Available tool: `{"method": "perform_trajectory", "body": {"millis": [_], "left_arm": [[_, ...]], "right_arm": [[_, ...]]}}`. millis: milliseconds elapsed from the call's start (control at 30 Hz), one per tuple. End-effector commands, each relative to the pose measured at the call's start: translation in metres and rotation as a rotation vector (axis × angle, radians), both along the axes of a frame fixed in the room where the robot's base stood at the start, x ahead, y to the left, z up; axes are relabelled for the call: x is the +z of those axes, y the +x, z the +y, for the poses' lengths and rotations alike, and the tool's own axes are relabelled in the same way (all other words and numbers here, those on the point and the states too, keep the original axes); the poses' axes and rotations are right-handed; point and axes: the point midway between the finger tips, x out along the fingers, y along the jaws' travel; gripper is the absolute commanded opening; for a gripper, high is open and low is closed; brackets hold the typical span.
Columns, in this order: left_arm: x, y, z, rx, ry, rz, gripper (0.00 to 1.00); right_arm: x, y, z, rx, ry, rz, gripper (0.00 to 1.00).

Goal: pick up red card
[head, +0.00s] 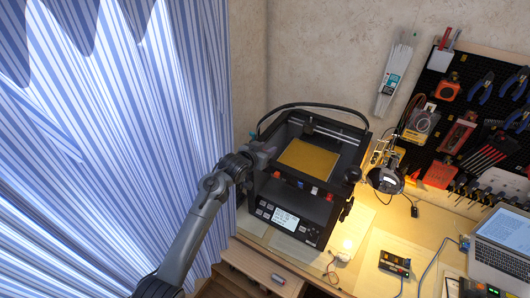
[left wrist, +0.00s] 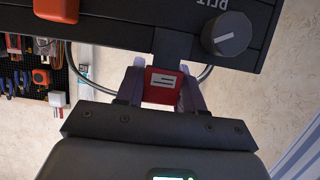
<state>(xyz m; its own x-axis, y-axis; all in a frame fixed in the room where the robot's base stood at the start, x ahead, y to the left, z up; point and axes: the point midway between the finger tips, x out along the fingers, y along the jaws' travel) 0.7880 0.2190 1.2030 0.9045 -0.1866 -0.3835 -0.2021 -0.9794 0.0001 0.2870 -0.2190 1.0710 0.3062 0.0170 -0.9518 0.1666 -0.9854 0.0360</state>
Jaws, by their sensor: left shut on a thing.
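The red card (left wrist: 161,84) shows in the left wrist view between the two fingers of my left gripper (left wrist: 161,90), with a small white label on its face. The fingers are shut on it, one at each side edge. In the head view my left gripper (head: 262,153) is at the left front edge of the black 3D printer (head: 258,192). The red card cannot be made out there. In the left wrist view the card is close to the printer's dark frame (left wrist: 125,35); I cannot tell whether they touch. My right gripper is not in view.
The printer has a yellow-brown plate (head: 307,160) on top and a knob (left wrist: 227,35). A lit lamp (head: 385,180) stands to its right. A laptop (head: 502,246) is on the workbench, below a tool pegboard (head: 455,100). A striped curtain (head: 120,120) hangs at left.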

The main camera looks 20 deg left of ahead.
Motion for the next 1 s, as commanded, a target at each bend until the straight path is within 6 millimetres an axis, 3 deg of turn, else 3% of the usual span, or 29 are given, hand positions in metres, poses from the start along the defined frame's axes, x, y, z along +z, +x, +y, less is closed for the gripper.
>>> {"method": "perform_trajectory", "body": {"millis": [167, 333, 700, 1000], "left_arm": [[0.014, 0.001, 0.0, 0.001, 0.0, -0.004, 0.09], [0.041, 0.001, 0.0, 0.001, 0.0, -0.006, 0.09], [0.082, -0.029, -0.07, -0.002, -0.001, -0.004, 0.09], [0.103, -0.042, -0.101, 0.001, 0.0, -0.002, 0.09]], "right_arm": [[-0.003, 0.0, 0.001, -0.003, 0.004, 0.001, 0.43], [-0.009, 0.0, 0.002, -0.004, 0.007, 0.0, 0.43], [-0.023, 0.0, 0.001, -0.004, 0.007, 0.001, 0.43], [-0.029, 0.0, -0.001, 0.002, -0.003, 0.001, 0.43]]}}
